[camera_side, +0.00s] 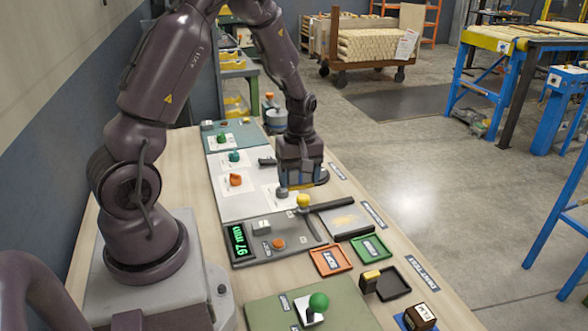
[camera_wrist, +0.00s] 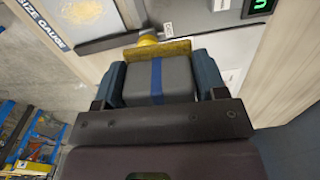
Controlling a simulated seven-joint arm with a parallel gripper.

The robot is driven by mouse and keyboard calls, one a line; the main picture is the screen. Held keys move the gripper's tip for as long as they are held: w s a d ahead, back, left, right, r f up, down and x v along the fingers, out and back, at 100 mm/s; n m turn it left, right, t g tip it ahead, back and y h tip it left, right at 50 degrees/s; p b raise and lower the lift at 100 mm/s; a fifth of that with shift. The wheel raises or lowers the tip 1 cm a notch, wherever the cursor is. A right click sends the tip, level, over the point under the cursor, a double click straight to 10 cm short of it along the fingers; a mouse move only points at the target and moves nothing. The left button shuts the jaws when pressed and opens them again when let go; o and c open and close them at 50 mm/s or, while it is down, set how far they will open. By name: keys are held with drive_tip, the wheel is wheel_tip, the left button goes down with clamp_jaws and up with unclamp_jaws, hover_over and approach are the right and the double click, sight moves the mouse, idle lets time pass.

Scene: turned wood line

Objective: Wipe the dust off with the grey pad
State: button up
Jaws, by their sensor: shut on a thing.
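My gripper (camera_wrist: 158,84) is shut on the grey pad (camera_wrist: 178,80), a grey block with a blue band, held between its blue fingers. A yellow strip lies along the pad's far edge in the wrist view. In the side view my gripper (camera_side: 303,180) is over the front right part of the pale board, behind the gauge. The dust (camera_side: 345,219) is a tan smear on a grey plate right of and nearer than my gripper. The dust also shows in the wrist view (camera_wrist: 82,11), at the upper left, apart from the pad.
A yellow knob (camera_side: 303,201) and dark bar stand between my gripper and the dusty plate. A gauge with a green display (camera_side: 240,240) is nearby. Orange (camera_side: 331,260) and green (camera_side: 371,248) trays, a black tray (camera_side: 392,284) and a green-ball stand (camera_side: 318,303) sit closer.

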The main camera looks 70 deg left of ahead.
approach(344, 214)
drive_tip(key=s, duration=0.2)
drive_tip(key=shift+w+f, duration=0.1)
drive_tip(key=shift+f, duration=3.05)
drive_tip(key=shift+d+f, duration=0.55)
drive_tip(key=shift+f, duration=0.1)
drive_tip(key=shift+c, duration=0.3)
drive_tip(key=shift+d, duration=1.5)
drive_tip(key=shift+a, duration=1.8)
drive_tip(key=shift+w+a, duration=0.15)
drive_tip(key=shift+a, duration=0.1)
drive_tip(key=shift+w+d, duration=0.25)
drive_tip(key=shift+w, duration=0.4)
drive_tip(key=shift+d, duration=1.9)
drive_tip(key=shift+a, duration=2)
drive_tip(key=shift+a+r, duration=0.1)
drive_tip(key=shift+r, duration=0.05)
wheel_tip(344, 214, up, 8)
